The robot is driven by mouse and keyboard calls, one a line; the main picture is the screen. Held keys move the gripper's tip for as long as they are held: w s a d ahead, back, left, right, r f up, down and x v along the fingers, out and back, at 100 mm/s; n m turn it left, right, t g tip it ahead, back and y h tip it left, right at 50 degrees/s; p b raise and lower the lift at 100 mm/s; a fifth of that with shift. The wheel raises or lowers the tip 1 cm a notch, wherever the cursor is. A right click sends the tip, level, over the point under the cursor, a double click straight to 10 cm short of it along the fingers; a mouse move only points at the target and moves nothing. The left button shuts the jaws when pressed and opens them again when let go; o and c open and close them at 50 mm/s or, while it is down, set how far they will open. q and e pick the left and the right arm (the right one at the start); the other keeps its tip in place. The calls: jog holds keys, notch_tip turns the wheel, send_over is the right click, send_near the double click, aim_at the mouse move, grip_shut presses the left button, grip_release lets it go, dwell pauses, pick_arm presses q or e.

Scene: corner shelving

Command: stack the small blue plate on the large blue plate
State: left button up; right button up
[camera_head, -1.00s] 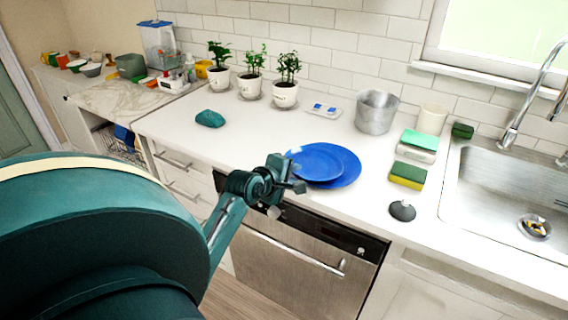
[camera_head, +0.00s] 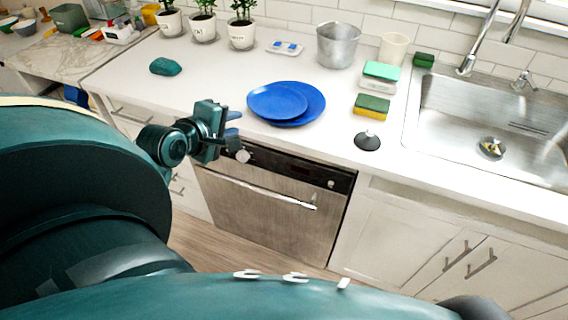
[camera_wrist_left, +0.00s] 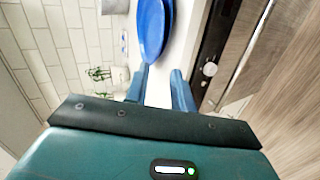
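The small blue plate (camera_head: 277,100) lies on top of the large blue plate (camera_head: 316,105) on the white counter. It sits off-centre to the left, so the large plate's rim shows on the right. In the left wrist view, the small plate (camera_wrist_left: 151,28) is ahead of the fingers, with a sliver of the large plate beside it. My left gripper (camera_head: 235,124) is left of the plates near the counter's front edge, apart from them. Its two fingers are spread with nothing between them in the left wrist view (camera_wrist_left: 160,80). My right gripper is not in view.
A metal pot (camera_head: 338,46), sponges (camera_head: 371,106) and a dark stopper (camera_head: 367,141) stand right of the plates, before the sink (camera_head: 480,120). Potted plants (camera_head: 241,34) line the wall. A teal lump (camera_head: 165,66) lies at left. The counter between it and the plates is clear.

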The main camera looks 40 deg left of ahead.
pick_arm(q)
jog(key=s+d+f+m+g+h, duration=0.1)
jog(key=d+f+m+h, duration=0.1)
jog(key=d+f+m, duration=0.9)
jog(key=s+d+f+m+h, duration=0.1)
jog(key=s+d+f+m, duration=0.3)
jog(key=d, duration=0.3)
jog(key=s+d+f+m+g+h, duration=0.1)
jog(key=s+d+f+m+h, duration=0.1)
jog(key=s+d+f+m, duration=0.2)
notch_tip(320, 180, down, 3)
jog(key=d+m, duration=0.2)
jog(key=shift+s+d+m, duration=0.15)
jog(key=shift+d+m, duration=0.2)
jog(key=shift+m, duration=0.05)
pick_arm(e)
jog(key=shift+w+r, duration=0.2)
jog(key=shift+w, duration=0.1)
